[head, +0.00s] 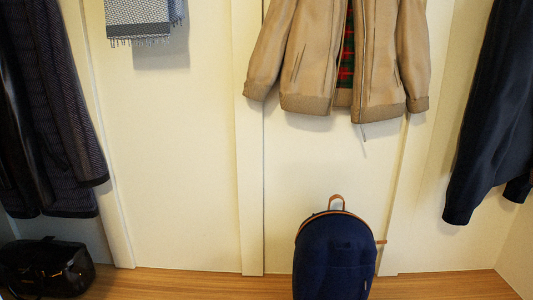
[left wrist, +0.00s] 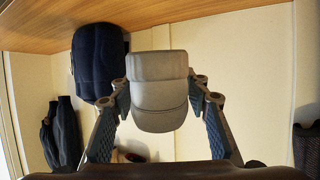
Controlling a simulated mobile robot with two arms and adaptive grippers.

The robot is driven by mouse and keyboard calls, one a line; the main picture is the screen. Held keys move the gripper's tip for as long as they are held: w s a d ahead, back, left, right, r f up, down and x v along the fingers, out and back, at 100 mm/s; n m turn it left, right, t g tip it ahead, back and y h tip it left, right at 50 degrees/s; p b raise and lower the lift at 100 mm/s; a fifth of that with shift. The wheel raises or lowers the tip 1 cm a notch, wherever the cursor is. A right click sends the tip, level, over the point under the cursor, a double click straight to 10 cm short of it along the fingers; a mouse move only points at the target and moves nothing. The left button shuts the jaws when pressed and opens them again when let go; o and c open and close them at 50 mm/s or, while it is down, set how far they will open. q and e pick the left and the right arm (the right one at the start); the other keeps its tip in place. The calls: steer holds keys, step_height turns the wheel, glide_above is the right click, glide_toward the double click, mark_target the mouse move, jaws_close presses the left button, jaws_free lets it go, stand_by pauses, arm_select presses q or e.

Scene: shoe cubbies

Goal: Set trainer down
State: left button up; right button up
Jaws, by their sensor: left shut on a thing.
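My left gripper (left wrist: 158,90) shows only in the left wrist view. Its two fingers are shut on a smooth grey rounded thing, which I take to be the trainer (left wrist: 160,97). The trainer sits between the fingertips and is seen end-on, so its full shape is hidden. It appears in front of the pale back panel, near the wooden shelf edge in the picture. Neither the trainer nor any gripper shows in the head view. My right gripper is in neither view.
A navy backpack (head: 335,255) stands on the wooden shelf (head: 205,284), with a black bag (head: 45,268) at far left. The shelf between them is clear. A tan jacket (head: 300,60), dark coat (head: 60,120) and navy jacket (head: 490,120) hang above. The left wrist view appears upside down.

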arm_select(q)
steer(key=s+d+r+m+g+h, duration=0.2)
steer(key=s+r+m+h, duration=0.15)
steer(key=r, duration=0.35)
steer(key=s+d+r+m+g+h, duration=0.2)
steer(key=s+r+m+g, duration=0.15)
steer(key=r, duration=0.25)
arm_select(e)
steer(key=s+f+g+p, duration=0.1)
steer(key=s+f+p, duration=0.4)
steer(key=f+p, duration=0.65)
arm_select(q)
step_height(320, 180, up, 14)
steer(key=n+p, duration=0.1)
steer(key=p, duration=0.8)
steer(key=shift+s+d+f+t, duration=0.15)
steer(key=shift+s+d+t, duration=0.05)
steer(key=shift+t, duration=0.25)
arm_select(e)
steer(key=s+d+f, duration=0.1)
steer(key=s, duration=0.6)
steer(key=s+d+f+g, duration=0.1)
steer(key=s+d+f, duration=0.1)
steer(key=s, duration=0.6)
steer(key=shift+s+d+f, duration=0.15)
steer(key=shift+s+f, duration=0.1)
